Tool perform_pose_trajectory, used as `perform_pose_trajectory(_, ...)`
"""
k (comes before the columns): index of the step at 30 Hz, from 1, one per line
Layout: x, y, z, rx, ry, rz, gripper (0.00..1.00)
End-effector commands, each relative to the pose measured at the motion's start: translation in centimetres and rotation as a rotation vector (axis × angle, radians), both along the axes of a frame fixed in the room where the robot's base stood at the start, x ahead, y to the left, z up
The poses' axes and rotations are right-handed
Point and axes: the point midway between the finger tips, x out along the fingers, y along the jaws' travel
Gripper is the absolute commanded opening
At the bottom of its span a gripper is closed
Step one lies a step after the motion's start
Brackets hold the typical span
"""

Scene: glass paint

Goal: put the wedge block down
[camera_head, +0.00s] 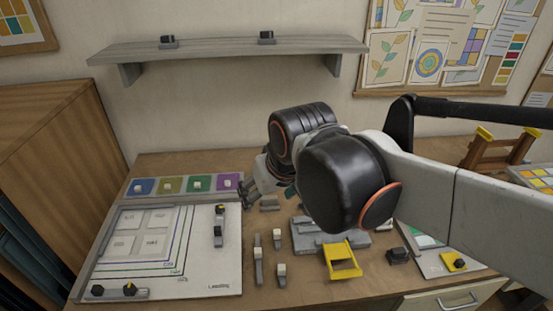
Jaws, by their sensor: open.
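My gripper (258,189) is open, low over the back middle of the desk, just right of the purple tile; my arm hides part of it. A small grey block (269,203) sits on the desk just in front of and right of the fingers, apart from them as far as I can see. It may be the wedge block, but it is too small to tell its shape. Nothing shows clearly between the fingers.
A white layout board (225,274) with pale tiles and black-knobbed pieces lies at left. Coloured tiles (200,184) line its back. Several small upright pieces (258,266) stand mid-desk. A grey fixture (306,240) and yellow bracket (341,262) are right of them. A shelf (230,46) hangs above.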

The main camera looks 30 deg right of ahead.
Motion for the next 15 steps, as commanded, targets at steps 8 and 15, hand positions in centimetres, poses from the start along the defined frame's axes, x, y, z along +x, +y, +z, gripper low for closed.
perform_pose_trajectory(8,-4.0,1.2,-1.1,-0.017,-0.09,0.054,0.69)
perform_pose_trajectory(15,-4.8,1.5,-1.4,-0.022,-0.115,0.068,0.69)
